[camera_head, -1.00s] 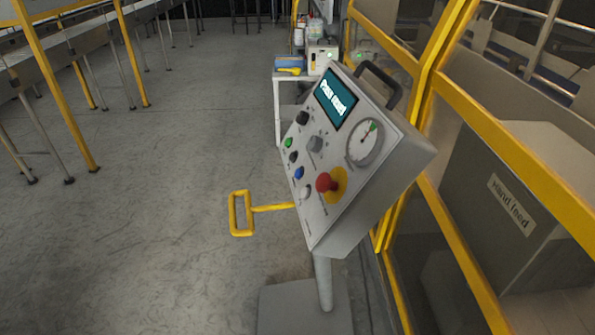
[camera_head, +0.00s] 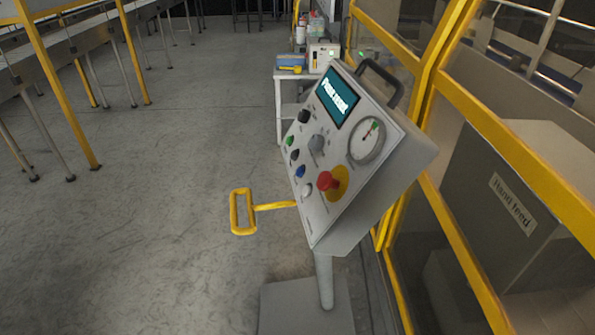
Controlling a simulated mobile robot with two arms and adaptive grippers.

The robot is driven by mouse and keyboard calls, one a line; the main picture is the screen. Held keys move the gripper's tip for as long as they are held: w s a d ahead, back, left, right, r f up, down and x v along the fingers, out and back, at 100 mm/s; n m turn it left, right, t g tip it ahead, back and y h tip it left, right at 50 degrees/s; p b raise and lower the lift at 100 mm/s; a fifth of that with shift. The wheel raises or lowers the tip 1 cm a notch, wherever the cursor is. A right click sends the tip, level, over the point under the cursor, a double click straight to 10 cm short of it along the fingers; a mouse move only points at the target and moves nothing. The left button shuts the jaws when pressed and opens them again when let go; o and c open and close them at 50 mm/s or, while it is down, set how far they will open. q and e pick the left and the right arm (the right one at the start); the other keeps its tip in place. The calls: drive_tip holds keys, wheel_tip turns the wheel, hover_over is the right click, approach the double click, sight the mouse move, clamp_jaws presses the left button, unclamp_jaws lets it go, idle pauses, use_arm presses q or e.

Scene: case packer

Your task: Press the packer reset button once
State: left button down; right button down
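A grey control panel (camera_head: 325,218) stands tilted on a post at the picture's middle right. It carries a lit screen (camera_head: 338,97), a dial gauge (camera_head: 367,139) and a red mushroom button (camera_head: 326,181) on a yellow plate. Smaller controls sit to the left: a green button (camera_head: 289,141), a blue button (camera_head: 300,171), a white button (camera_head: 306,189), black ones and a grey knob (camera_head: 316,143). Their labels are too small to read, so I cannot tell which one is the reset button. Neither of my grippers is in view.
A yellow handle (camera_head: 242,212) sticks out left of the panel. Yellow-framed guarding (camera_head: 455,215) with a "Hand feed" box (camera_head: 512,203) behind it closes the right side. A small white table (camera_head: 280,105) stands behind. Conveyors (camera_head: 45,70) line the left; the floor between is clear.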

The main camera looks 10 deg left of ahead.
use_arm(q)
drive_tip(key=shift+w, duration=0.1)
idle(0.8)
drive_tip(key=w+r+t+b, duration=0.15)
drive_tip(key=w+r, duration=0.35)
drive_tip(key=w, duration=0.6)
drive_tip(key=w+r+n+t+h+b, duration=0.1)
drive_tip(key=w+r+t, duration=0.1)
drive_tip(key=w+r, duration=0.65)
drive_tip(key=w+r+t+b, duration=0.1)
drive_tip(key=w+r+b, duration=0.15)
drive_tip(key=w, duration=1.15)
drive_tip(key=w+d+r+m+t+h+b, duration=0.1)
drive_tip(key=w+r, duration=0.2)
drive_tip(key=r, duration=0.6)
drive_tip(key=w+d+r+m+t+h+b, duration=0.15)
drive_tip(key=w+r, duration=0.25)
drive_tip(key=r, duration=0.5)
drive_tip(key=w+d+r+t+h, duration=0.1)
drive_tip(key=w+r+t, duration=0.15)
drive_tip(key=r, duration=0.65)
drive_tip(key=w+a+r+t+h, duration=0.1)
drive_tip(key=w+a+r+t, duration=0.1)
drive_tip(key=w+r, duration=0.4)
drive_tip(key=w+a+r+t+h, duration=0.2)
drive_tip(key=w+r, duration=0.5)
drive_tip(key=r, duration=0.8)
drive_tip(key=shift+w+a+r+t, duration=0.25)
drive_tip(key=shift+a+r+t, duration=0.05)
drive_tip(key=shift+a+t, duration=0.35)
